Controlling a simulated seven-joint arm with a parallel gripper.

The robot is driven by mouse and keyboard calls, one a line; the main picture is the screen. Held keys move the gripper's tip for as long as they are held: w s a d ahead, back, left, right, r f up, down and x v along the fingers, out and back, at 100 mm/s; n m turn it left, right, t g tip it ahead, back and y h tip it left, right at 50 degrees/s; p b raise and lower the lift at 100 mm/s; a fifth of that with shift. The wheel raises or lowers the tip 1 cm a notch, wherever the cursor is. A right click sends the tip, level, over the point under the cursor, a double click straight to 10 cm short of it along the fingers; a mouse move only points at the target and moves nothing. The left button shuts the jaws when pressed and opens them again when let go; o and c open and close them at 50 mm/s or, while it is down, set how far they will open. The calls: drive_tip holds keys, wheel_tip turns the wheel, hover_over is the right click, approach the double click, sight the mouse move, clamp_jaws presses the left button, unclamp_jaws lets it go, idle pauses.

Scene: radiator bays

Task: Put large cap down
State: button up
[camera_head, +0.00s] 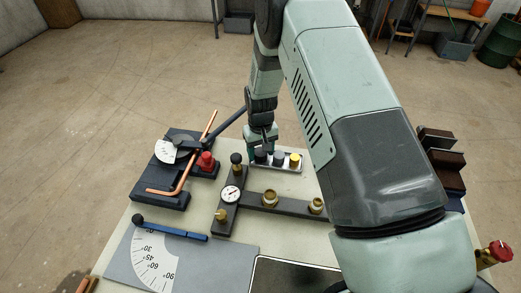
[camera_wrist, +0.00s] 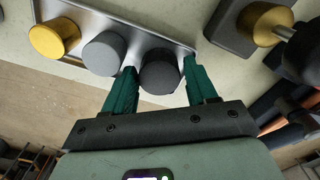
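A dark cap (camera_wrist: 160,72), apparently the large cap, is at the end of the metal tray (camera_wrist: 118,16) in the wrist view. My gripper (camera_wrist: 160,68) has one green finger on each side of it, with no clear gap, and looks shut on it. The cap is upright and in line with a grey cap (camera_wrist: 103,53) and a yellow cap (camera_wrist: 54,38). Whether its base touches the tray is hidden. In the head view my gripper (camera_head: 262,140) is over the left end of the tray (camera_head: 285,168), and its fingertips are hard to make out.
A dark manifold with a gauge (camera_head: 230,194) and brass fittings (camera_head: 270,198) lies in front of the tray. A black-knobbed post (camera_head: 236,159) stands close by on the left. A pipe-bending jig (camera_head: 160,200) with a red knob (camera_head: 206,160) is further left.

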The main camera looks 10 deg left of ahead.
wheel_tip(320, 180, up, 13)
wheel_tip(320, 180, up, 11)
drive_tip(key=m+t, duration=0.1)
hover_over(261, 152)
drive_tip(key=s+d, duration=0.1)
drive_tip(key=d, duration=0.4)
drive_tip(key=s+d+r+m+t, duration=0.1)
drive_tip(key=s+d+r, duration=0.25)
drive_tip(key=r, duration=0.25)
drive_tip(key=s+d+r+m+t, duration=0.1)
drive_tip(key=s+d+r, duration=0.25)
drive_tip(key=r, duration=0.25)
drive_tip(key=s+d+r+m+t, duration=0.1)
drive_tip(key=s+d+r, duration=0.2)
drive_tip(key=s, duration=0.6)
drive_tip(key=s+d+r+m+t, duration=0.1)
drive_tip(key=s+d+r+m, duration=0.1)
drive_tip(key=s+d, duration=0.4)
drive_tip(key=s+r, duration=0.1)
drive_tip(key=s, duration=0.2)
drive_tip(key=shift+s+d+r+t, duration=0.3)
drive_tip(key=shift+s+r, duration=0.05)
drive_tip(key=shift+r, duration=0.05)
